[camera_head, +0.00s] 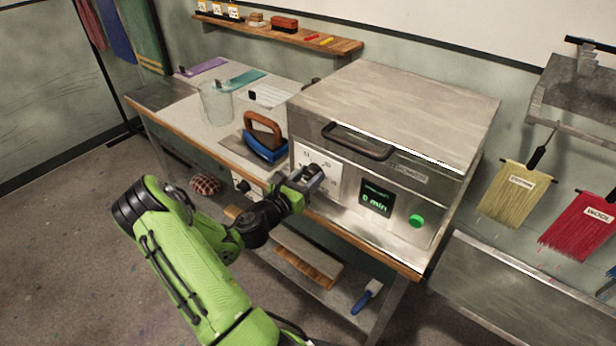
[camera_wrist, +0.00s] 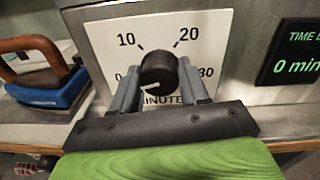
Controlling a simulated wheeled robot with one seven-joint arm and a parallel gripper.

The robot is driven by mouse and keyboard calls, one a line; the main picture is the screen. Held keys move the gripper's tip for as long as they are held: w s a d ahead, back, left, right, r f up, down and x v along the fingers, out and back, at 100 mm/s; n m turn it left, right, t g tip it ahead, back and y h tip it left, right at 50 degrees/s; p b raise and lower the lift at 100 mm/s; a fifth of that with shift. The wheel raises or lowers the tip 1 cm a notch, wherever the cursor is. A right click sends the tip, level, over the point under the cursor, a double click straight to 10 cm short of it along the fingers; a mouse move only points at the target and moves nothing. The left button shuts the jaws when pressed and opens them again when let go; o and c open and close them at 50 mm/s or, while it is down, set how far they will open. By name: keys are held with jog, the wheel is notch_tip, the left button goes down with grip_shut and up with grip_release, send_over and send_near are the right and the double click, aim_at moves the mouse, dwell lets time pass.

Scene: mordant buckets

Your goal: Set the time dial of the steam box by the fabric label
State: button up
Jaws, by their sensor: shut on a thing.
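The steam box (camera_head: 395,110) is a large metal box with a handled lid on the bench. Its black time dial (camera_wrist: 158,68) sits on a white plate (camera_wrist: 105,40) marked 0, 10, 20, 30 and MINUTES. The dial's white pointer is turned to the lower left, near 0. My gripper (camera_head: 308,181) is at the dial, its two fingers shut on the dial's sides in the wrist view (camera_wrist: 160,76). The green display (camera_head: 376,198) reads 0 min.
A blue iron (camera_head: 264,150) with a wooden handle stands just left of the box. A clear beaker (camera_head: 215,103) and purple (camera_head: 205,66) and teal (camera_head: 245,80) cloths lie farther left. A green button (camera_head: 417,221) is right of the display.

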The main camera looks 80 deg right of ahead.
jog(key=shift+m, duration=0.3)
jog(key=m+b, duration=0.3)
jog(key=m, duration=0.3)
jog(key=shift+f, duration=0.15)
jog(key=m+b, duration=0.2)
jog(key=m, duration=0.2)
jog(key=shift+m+b, duration=1)
jog(key=shift+m, duration=0.6)
jog(key=o, duration=1)
jog(key=shift+o, duration=0.2)
jog(key=shift+s, duration=0.1)
